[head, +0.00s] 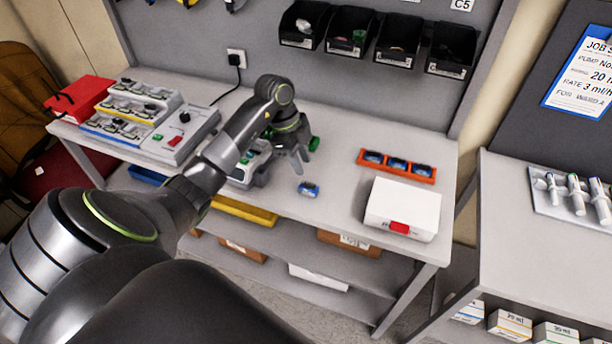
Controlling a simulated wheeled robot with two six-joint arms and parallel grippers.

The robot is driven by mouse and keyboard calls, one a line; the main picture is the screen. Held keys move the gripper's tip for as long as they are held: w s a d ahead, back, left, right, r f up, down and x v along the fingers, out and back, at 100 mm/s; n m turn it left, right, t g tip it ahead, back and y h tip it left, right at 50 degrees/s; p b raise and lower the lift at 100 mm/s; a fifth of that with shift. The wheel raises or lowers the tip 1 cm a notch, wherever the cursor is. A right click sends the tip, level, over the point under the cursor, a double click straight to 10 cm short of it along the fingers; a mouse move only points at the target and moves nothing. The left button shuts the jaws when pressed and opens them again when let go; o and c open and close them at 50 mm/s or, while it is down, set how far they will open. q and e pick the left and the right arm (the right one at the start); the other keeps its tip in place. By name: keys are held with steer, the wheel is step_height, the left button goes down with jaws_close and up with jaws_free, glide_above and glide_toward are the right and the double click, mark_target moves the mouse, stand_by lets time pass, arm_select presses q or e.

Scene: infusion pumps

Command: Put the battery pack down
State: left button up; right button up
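A small blue and grey battery pack (308,188) lies on the grey bench top (335,225), near its front edge. My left gripper (299,164) is just behind and above it in the picture. Its fingers point down and look parted, with nothing visible between them, and a gap shows between them and the pack. An infusion pump (247,170) stands to the left of the gripper, partly hidden by my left arm. An orange rack (397,165) holding three blue packs sits to the right. My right gripper is not in view.
A white box with a red latch (402,209) stands at the bench's right end. A tester-like unit (182,134), a tiered tray (128,110) and a red case (80,98) fill the left end. Black bins (350,32) hang behind. Bench between pack and white box is clear.

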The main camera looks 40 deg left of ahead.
arm_select(q)
steer(key=b+v, duration=0.1)
steer(key=v, duration=0.4)
steer(key=shift+a+r, duration=0.1)
steer(key=shift+r, duration=0.25)
